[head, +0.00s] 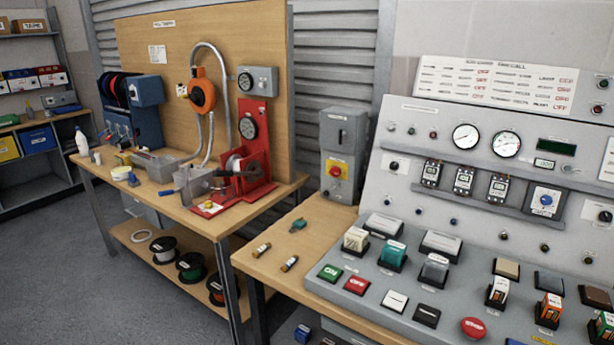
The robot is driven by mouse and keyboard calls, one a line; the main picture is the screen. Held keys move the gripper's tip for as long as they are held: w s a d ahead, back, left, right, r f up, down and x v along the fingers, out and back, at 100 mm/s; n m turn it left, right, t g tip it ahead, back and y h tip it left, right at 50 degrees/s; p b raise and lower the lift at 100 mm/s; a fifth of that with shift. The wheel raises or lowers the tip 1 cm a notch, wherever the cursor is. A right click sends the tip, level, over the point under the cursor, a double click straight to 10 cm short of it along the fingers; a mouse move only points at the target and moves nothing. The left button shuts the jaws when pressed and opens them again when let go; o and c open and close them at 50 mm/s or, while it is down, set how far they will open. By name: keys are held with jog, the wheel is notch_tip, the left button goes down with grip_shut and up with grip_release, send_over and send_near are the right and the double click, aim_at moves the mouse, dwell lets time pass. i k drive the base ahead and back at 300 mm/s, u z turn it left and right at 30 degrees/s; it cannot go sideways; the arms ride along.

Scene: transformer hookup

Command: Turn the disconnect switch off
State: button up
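The likely disconnect switch is a grey upright box (351,141) with a small label at its top. It stands at the back of the small wooden table, left of the control panel. A red knob (337,170) sits on a yellow plate on the lower front of the box. A dark slot-like part shows above the plate. The label and the knob's marking are too small to read, so I cannot tell its on or off position. My gripper is not in view.
The grey control console (392,283) with buttons, gauges and relays fills the right. Two small fuse-like cylinders (262,250) and a teal part (298,226) lie on the wooden table. A longer workbench (190,215) with a red machine stands left. Open floor lies at lower left.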

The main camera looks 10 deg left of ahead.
aim_at(335, 171)
jog(key=k, duration=0.2)
jog(key=u, duration=2.15)
jog(key=k, duration=0.65)
jog(key=z, duration=0.2)
jog(key=i, duration=1.65)
jog(key=u, duration=0.2)
